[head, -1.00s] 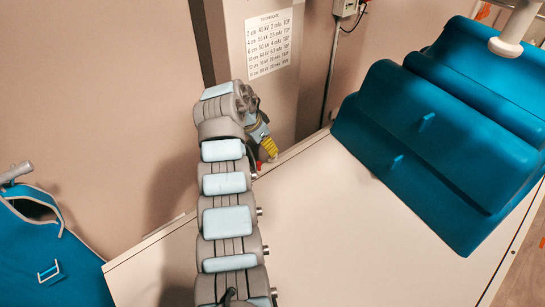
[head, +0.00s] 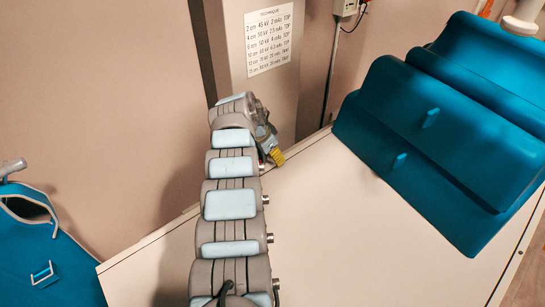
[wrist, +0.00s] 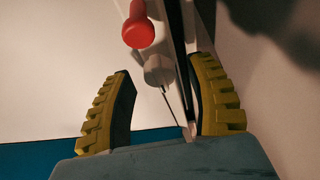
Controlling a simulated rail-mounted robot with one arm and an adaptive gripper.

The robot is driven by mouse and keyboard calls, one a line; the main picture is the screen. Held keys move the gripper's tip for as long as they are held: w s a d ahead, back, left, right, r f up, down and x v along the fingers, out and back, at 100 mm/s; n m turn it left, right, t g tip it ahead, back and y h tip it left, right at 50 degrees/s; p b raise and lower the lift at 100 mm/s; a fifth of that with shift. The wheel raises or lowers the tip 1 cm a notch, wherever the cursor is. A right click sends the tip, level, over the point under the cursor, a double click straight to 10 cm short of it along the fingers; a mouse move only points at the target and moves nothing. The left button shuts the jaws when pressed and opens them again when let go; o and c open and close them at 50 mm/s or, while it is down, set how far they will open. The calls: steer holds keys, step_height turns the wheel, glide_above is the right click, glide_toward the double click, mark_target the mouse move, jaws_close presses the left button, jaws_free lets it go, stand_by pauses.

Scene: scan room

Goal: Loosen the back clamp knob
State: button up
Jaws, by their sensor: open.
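In the wrist view a red knob (wrist: 138,28) with a rounded end shows at the top, beside a long narrow edge or rail. A smaller pale grey knob-like part (wrist: 158,70) sits below it, between my fingertips in the picture. I cannot tell which of these is the back clamp knob. My gripper (wrist: 163,68) is open, with its two yellow ribbed fingers spread and nothing clearly held. I cannot tell whether a finger touches either part. In the head view my gripper (head: 277,157) is partly hidden by my arm, at the table's back edge; the knobs are hidden there.
The white table top (head: 330,230) is clear around my arm. Blue cushions (head: 430,140) stand on its right side. A grey column with a chart (head: 268,40) rises behind. A blue apron-like item (head: 40,250) hangs at the left.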

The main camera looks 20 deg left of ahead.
steer(key=shift+f, duration=0.1)
stand_by(0.3)
jaws_close()
